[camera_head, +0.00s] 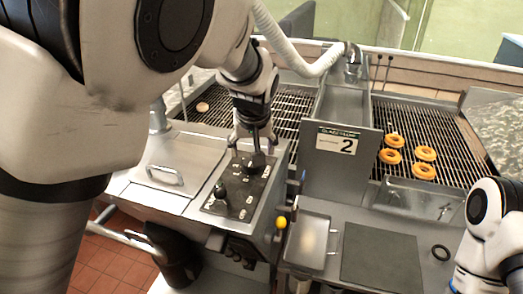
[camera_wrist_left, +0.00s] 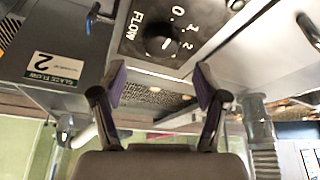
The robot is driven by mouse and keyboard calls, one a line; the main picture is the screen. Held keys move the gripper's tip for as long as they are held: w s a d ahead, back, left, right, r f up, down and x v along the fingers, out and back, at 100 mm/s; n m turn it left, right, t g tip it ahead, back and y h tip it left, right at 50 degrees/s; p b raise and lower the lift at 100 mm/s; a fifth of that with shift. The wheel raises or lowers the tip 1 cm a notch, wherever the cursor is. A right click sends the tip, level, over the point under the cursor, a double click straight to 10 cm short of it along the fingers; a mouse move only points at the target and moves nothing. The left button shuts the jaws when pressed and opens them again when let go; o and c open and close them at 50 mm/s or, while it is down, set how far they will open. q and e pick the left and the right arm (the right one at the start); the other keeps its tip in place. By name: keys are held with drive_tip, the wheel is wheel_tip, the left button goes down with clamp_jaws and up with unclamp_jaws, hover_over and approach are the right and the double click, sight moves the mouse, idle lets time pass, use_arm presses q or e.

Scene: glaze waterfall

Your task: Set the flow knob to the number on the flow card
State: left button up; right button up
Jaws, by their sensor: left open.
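The flow card (camera_head: 344,143) stands upright behind the panel and reads 2. It shows upside down in the left wrist view (camera_wrist_left: 52,68). The black round flow knob (camera_wrist_left: 163,42) sits on a dark panel with FLOW and the numbers 0, 1 and 2 beside it. A short white mark shows on the knob; I cannot tell surely which number it points at. In the head view my left gripper (camera_head: 254,143) points down over the knob (camera_head: 254,162). In the wrist view the gripper (camera_wrist_left: 161,78) is open, its fingertips either side of the knob's line and apart from it.
A second knob (camera_head: 220,189) stands on the same panel, nearer the front. A yellow ball-ended lever (camera_head: 281,222) is at the panel's right. Several doughnuts (camera_head: 424,153) lie on the right grate. My right arm shows at the lower right, its gripper out of frame.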

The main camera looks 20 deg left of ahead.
sight(247, 167)
use_arm(q)
drive_tip(key=shift+a+f+p, duration=0.2)
drive_tip(key=shift+f+p, duration=0.05)
drive_tip(key=shift+f, duration=0.4)
drive_tip(key=shift+a+f+p, duration=0.2)
drive_tip(key=shift+f, duration=0.4)
drive_tip(key=w+f, duration=0.2)
drive_tip(key=shift+a+f, duration=0.1)
drive_tip(key=shift+f, duration=0.25)
drive_tip(key=shift+w+f, duration=0.2)
drive_tip(key=shift+w, duration=0.05)
drive_tip(key=shift+s+r, duration=0.2)
drive_tip(key=shift+s, duration=0.15)
drive_tip(key=shift+c, duration=0.3)
drive_tip(key=shift+s+r, duration=0.1)
drive_tip(key=shift+s, duration=0.1)
drive_tip(key=c, duration=1.1)
use_arm(e)
drive_tip(key=shift+s+r, duration=0.2)
drive_tip(key=shift+r, duration=0.65)
